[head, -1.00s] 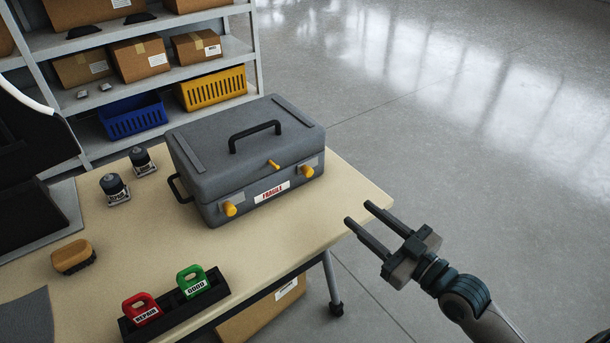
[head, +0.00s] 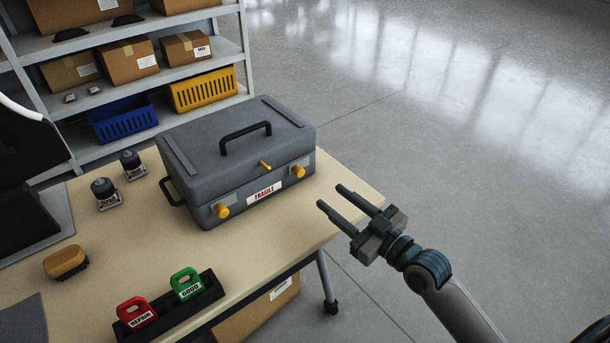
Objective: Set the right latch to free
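A grey case (head: 240,150) with a black top handle stands shut on the beige table. Its front has two yellow latch knobs: the right latch (head: 298,171) near the right corner and the left latch (head: 222,211) near the left corner. A small yellow lever (head: 265,165) sits between them at the lid edge, above a FRAGILE label. My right gripper (head: 331,196) is open and empty, just right of and below the right latch, apart from the case, by the table's right edge. My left gripper is not in view.
A shelf (head: 235,45) with boxes and bins stands behind.

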